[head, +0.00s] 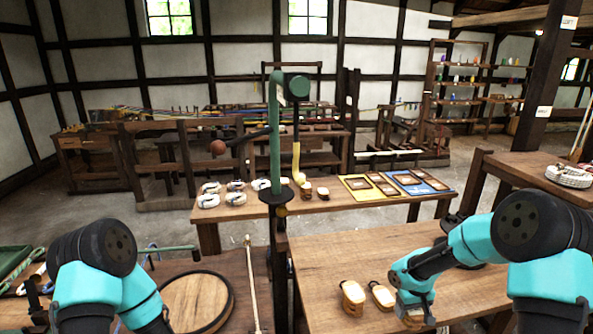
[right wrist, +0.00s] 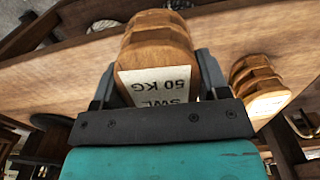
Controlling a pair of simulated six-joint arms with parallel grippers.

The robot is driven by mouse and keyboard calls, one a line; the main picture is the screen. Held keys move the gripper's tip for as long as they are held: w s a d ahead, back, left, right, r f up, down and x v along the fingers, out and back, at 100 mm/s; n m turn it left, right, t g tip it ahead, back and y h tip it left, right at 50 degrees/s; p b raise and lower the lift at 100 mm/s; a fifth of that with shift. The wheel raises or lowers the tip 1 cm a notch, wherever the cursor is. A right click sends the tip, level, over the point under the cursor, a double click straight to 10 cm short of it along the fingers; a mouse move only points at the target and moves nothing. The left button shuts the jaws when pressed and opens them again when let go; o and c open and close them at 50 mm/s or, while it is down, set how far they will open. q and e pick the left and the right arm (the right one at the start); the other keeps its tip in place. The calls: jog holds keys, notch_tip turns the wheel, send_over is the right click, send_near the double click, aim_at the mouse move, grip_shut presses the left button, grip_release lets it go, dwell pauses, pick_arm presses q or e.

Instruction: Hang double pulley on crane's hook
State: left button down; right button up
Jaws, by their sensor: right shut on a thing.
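The crane is a green post (head: 275,140) with a green drum-like head at its top. Its yellow hook (head: 297,160) hangs below that head. My right gripper (head: 412,300) is at the right front table, low over the wood, shut on a wooden pulley block (head: 412,320). The right wrist view shows this pulley block (right wrist: 158,50) between both fingers, its white label reading "SWL 50 KG". I cannot tell whether it still touches the table. Two other pulley blocks (head: 353,297) (head: 382,295) stand to its left. My left gripper is out of view; only its arm shows.
A back table (head: 330,204) holds rope coils (head: 236,192), small blocks (head: 306,191) and yellow and blue boards (head: 412,183). A round wooden disc (head: 196,302) and a thin rod (head: 252,285) lie at the left front. The middle of the right table (head: 340,255) is clear.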

jog(key=a+r+m, duration=0.4)
jog(key=a+r, duration=0.6)
jog(key=a, duration=0.5)
jog(key=shift+w+r+m, duration=0.3)
jog(key=shift+r, duration=0.1)
jog(key=shift+d, duration=0.15)
